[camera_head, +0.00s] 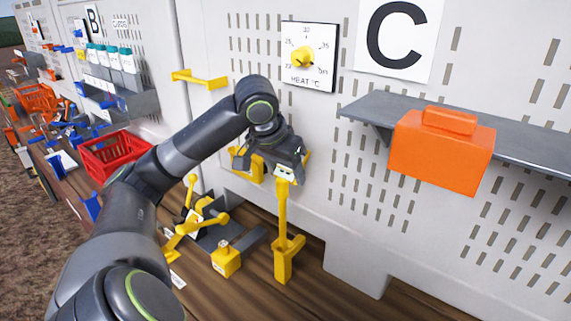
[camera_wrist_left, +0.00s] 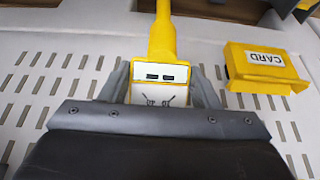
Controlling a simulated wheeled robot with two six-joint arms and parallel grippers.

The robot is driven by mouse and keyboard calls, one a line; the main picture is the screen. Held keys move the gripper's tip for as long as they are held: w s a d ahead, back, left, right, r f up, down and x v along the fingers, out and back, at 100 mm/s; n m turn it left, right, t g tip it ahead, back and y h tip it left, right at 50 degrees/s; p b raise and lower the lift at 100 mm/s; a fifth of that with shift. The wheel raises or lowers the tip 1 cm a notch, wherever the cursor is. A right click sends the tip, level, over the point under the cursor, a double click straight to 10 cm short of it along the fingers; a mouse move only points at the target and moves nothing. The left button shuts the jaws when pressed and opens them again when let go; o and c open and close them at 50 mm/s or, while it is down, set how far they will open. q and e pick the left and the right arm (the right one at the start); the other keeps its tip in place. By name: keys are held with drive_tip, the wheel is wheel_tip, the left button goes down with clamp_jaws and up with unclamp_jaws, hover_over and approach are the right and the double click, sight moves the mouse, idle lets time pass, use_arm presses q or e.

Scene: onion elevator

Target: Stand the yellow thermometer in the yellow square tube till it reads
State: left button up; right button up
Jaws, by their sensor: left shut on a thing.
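My left gripper (camera_head: 287,165) is shut on the head of the yellow thermometer (camera_head: 282,208), whose stem points down. In the left wrist view the thermometer (camera_wrist_left: 162,40) sits between the gripper's fingers (camera_wrist_left: 159,88). Its small display shows dark dashes rather than a clear number. The yellow square tube (camera_head: 287,264) stands upright on the wooden bench, directly below. The stem's lower end meets the tube's top in the head view; I cannot tell how deep it is inside. My right gripper is not in view.
A yellow card holder (camera_wrist_left: 265,70) is on the panel beside the gripper. A heat dial (camera_head: 304,57) is above. An orange box (camera_head: 442,150) sits on a grey shelf (camera_head: 530,152) at right. A yellow block (camera_head: 226,262) and a yellow jointed object (camera_head: 190,228) are left of the tube.

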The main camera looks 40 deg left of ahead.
sight(285, 211)
use_arm(q)
drive_tip(key=shift+f, duration=0.5)
drive_tip(key=shift+f+b, duration=0.65)
drive_tip(key=shift+f, duration=0.85)
wheel_tip(285, 211, down, 7)
drive_tip(key=b, duration=0.3)
drive_tip(key=shift+f+b, duration=0.2)
drive_tip(key=shift+b, duration=0.15)
drive_tip(key=o, duration=1.4)
drive_tip(key=shift+c, duration=0.2)
